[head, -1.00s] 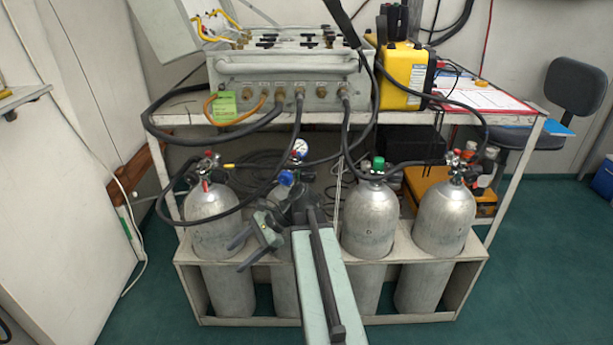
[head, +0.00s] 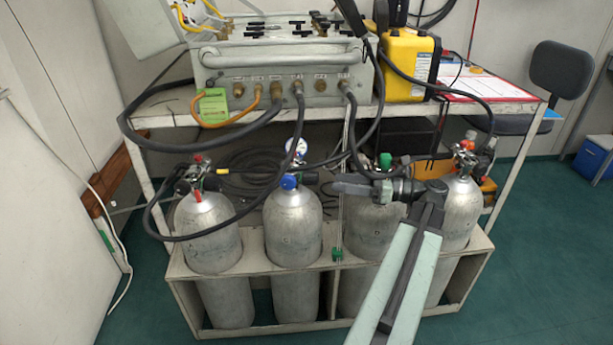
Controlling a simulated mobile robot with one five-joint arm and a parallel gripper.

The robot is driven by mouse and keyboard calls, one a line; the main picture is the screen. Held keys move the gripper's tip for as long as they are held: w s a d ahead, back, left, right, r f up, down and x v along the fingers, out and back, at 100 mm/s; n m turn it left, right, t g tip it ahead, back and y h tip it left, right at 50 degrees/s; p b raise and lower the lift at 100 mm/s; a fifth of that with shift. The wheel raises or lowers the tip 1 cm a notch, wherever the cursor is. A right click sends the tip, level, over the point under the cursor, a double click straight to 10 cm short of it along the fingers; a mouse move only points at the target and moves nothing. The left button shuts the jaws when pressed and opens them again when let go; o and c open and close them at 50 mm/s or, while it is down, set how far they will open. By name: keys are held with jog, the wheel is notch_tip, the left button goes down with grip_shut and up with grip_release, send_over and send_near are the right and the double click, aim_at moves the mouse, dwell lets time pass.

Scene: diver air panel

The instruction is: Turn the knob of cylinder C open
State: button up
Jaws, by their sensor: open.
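Four silver cylinders stand in a row in a rack; I cannot read their letters, so I cannot tell which is cylinder C. The leftmost cylinder (head: 208,230) has a red knob (head: 198,196). The second cylinder (head: 293,230) has a blue knob (head: 289,182). The third cylinder (head: 368,218) has a green knob (head: 385,160) and is partly hidden by my arm. The rightmost cylinder (head: 461,212) has a red-and-black valve (head: 464,155). My gripper (head: 350,187) is open and empty, in front of the third cylinder's top, just below the green knob in the picture, its fingers pointing left.
The grey rack (head: 255,272) holds the cylinders under a table (head: 160,112). On the table are the air panel (head: 280,72), a yellow case (head: 408,70) and a clipboard (head: 480,88). Black hoses (head: 130,125) loop down to the valves. Green floor (head: 540,270) is free at the right.

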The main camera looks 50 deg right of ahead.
aim_at(315, 179)
jog(key=x, duration=0.8)
jog(key=c, duration=1)
jog(key=shift+w+a, duration=0.1)
jog(key=shift+w, duration=0.05)
grip_shut()
